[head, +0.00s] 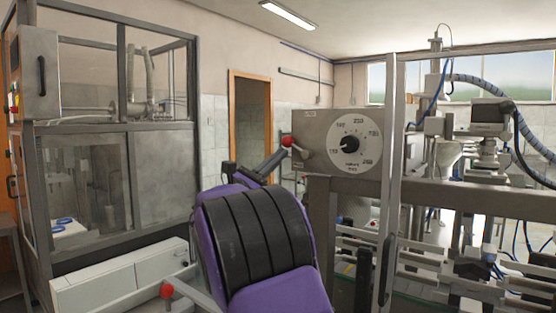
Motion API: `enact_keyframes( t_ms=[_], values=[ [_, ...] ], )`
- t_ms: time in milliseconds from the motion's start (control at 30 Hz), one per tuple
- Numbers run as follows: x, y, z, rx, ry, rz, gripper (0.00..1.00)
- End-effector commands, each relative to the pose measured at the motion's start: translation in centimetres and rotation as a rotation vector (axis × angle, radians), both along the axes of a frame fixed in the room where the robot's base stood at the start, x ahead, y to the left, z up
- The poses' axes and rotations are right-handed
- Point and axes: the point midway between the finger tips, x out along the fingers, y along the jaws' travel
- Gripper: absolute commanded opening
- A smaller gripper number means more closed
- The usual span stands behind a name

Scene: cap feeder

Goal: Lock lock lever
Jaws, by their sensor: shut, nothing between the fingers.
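A lever with a red ball knob (287,141) sits at the left side of the grey dial box. A second lever with a red ball knob (166,291) is low at the front left, its grey bar running right until my arm hides it. I cannot tell which of the two is the lock lever. My gripper (277,158) shows as a narrow dark shape beyond my purple and black arm, partly hidden by it. It is shut and empty, close to the upper red knob in the picture. I cannot tell whether they touch.
The grey box (312,125) carries a round white dial (352,144) with a black knob. A metal frame post (391,180) stands right of it, before machinery and hoses. A glazed cabinet (160,170) and a long white box (122,278) are at left.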

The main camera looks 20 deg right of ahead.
Motion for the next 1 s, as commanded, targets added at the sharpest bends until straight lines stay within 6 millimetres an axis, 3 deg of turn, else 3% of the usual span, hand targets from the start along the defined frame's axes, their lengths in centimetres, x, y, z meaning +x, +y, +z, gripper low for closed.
enact_keyframes(
  t_ms=[600,1000],
  values=[
    [-0.4,-0.2,4.1,0.301,-0.460,0.000,0.00],
    [-1.5,-1.0,5.8,0.491,-0.745,0.000,0.00]
  ],
)
